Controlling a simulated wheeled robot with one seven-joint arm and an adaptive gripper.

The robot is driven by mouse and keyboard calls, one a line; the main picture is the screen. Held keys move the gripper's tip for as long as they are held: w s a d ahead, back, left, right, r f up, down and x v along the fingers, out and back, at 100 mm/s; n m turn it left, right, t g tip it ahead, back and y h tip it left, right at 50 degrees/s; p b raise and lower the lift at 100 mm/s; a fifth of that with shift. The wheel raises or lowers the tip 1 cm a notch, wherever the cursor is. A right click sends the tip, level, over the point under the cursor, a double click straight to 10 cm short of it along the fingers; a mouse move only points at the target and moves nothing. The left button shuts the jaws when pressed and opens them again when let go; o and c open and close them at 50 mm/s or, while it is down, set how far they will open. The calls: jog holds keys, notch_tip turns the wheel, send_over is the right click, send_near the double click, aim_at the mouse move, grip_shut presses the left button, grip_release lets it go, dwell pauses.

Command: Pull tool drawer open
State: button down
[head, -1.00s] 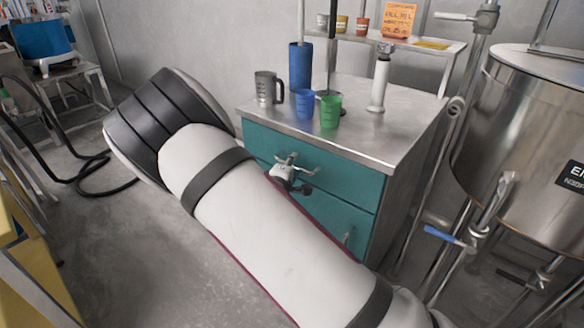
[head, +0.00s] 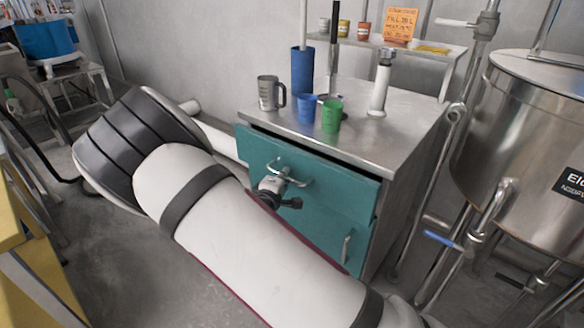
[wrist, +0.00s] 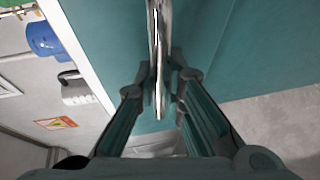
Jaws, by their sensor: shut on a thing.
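The teal top drawer (head: 335,182) of the metal-topped cabinet (head: 400,150) stands partly open, with a dark gap under the countertop. Its bar handle (head: 300,179) is on the drawer front. My gripper (head: 283,175) is at the left part of this handle, shut on it. In the wrist view, the fingers of my gripper (wrist: 163,80) sit on both sides of the handle (wrist: 158,50), in front of the teal drawer front (wrist: 110,40). The drawer's inside is hidden from view. My arm covers the lower left of the cabinet.
A steel mug (head: 268,93), a blue cup (head: 306,107), a green cup (head: 332,116) and a tall blue cylinder (head: 302,70) stand on the countertop. A lower drawer handle (head: 346,247) is below. A large steel tank (head: 530,140) stands at right. Grey floor lies at left.

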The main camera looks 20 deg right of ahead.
jog(key=s+a+p, duration=0.3)
jog(key=s+a, duration=0.4)
jog(key=a, duration=0.2)
jog(key=s+a+p, duration=0.4)
jog(key=s+a, duration=0.3)
jog(key=a, duration=0.3)
jog(key=shift+a+p, duration=0.25)
jog(key=shift+p, duration=0.05)
jog(key=shift+s, duration=0.1)
jog(key=c, duration=1.7)
grip_release()
jog(key=shift+o, duration=0.2)
jog(key=v, duration=1.2)
jog(key=shift+a, duration=0.1)
